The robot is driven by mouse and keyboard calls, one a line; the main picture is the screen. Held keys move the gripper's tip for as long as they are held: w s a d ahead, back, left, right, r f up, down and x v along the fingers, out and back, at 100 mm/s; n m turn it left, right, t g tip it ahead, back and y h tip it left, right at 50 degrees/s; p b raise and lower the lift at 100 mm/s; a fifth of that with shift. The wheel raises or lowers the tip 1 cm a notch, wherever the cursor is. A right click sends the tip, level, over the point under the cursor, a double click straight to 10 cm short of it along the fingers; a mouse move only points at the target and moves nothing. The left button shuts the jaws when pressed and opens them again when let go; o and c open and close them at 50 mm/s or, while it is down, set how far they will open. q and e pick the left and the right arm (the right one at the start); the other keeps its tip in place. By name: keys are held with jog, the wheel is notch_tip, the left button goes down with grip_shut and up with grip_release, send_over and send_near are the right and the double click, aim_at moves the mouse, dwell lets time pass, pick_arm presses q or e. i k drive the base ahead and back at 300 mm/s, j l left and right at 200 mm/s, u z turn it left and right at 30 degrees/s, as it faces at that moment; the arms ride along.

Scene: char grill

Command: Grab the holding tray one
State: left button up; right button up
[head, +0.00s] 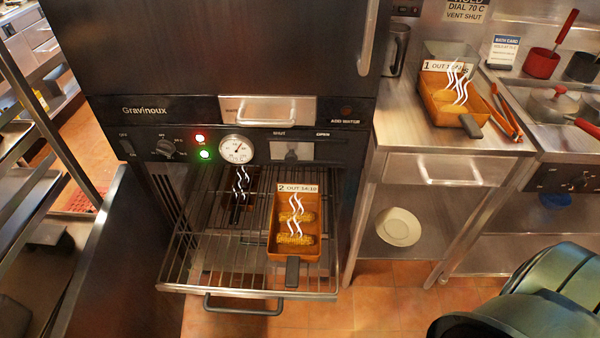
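Holding tray one is an orange-brown tray (437,107) with a label that starts "1 OUT". It sits on the steel counter at the upper right, with steam marks over it and a dark handle toward the front. Its contents are partly hidden by the label and steam. A similar tray labelled "2 OUT" (312,246) rests on the pulled-out rack of the oven, holding yellowish food, its dark handle toward me. Neither of my grippers shows. Dark green rounded parts at the lower right appear to be my arm.
Tongs (506,112) lie just right of tray one. The pulled-out wire rack (195,262) juts forward below the oven's control panel. A grey jug (397,50) stands behind tray one to the left. A white bowl (399,227) is on the lower shelf.

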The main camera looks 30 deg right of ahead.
aim_at(432, 76)
jog(key=z, duration=1.75)
jog(key=i+l+u, duration=0.2)
jog(key=l, duration=0.4)
jog(key=i+l+u, duration=0.2)
jog(key=l, duration=0.4)
jog(key=l+u, duration=0.2)
jog(key=l, duration=0.45)
jog(key=l+u, duration=0.2)
jog(key=l, duration=0.45)
jog(key=i, duration=0.05)
